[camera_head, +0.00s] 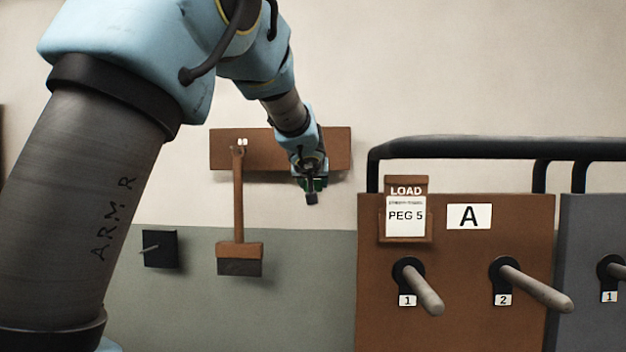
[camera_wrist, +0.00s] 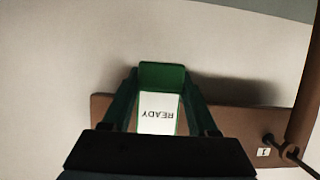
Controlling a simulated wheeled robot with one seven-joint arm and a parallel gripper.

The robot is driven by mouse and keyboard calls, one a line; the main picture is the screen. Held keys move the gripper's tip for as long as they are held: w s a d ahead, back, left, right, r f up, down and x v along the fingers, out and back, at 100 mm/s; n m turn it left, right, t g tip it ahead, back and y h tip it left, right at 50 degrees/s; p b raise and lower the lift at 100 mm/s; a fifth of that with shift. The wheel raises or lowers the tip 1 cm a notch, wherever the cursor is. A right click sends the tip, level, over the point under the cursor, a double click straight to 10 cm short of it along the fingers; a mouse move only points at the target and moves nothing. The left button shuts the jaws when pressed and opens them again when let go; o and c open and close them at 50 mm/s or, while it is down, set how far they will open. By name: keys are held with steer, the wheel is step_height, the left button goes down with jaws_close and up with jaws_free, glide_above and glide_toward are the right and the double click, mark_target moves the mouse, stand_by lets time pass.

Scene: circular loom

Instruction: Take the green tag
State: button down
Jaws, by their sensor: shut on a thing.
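The green tag (camera_wrist: 162,77) shows in the wrist view, with a white face reading READY, upside down in the picture. My gripper (camera_wrist: 160,102) is shut on it, one finger on each side. In the head view my gripper (camera_head: 314,184) is in front of the right part of a brown wall board (camera_head: 222,150), and only a little green shows between its fingers. I cannot tell whether the tag touches the board or hangs clear of it.
A brush (camera_head: 239,258) hangs from the board, left of my gripper. A brown panel (camera_head: 455,320) marked A stands at right, with a black rail (camera_head: 480,148) above, protruding pegs (camera_head: 425,290) and a LOAD PEG 5 card (camera_head: 405,218). A small black wall plate (camera_head: 161,256) is lower left.

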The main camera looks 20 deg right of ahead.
steer(key=shift+s, duration=0.15)
steer(key=shift+s+a+r+b, duration=0.2)
steer(key=shift+s+b, duration=0.05)
steer(key=shift+b, duration=0.05)
steer(key=shift+s, duration=0.1)
steer(key=shift+a, duration=0.1)
steer(key=shift+s+a+r+b, duration=0.1)
steer(key=shift+s+a+b, duration=0.35)
steer(key=shift+s+b, duration=0.3)
steer(key=shift+s+a+r+b, duration=0.15)
steer(key=shift+s+a+b, duration=0.35)
steer(key=shift+s, duration=0.4)
steer(key=shift+s+a+r+b, duration=0.1)
steer(key=shift+s+a+b, duration=0.25)
steer(key=shift+s+b, duration=0.45)
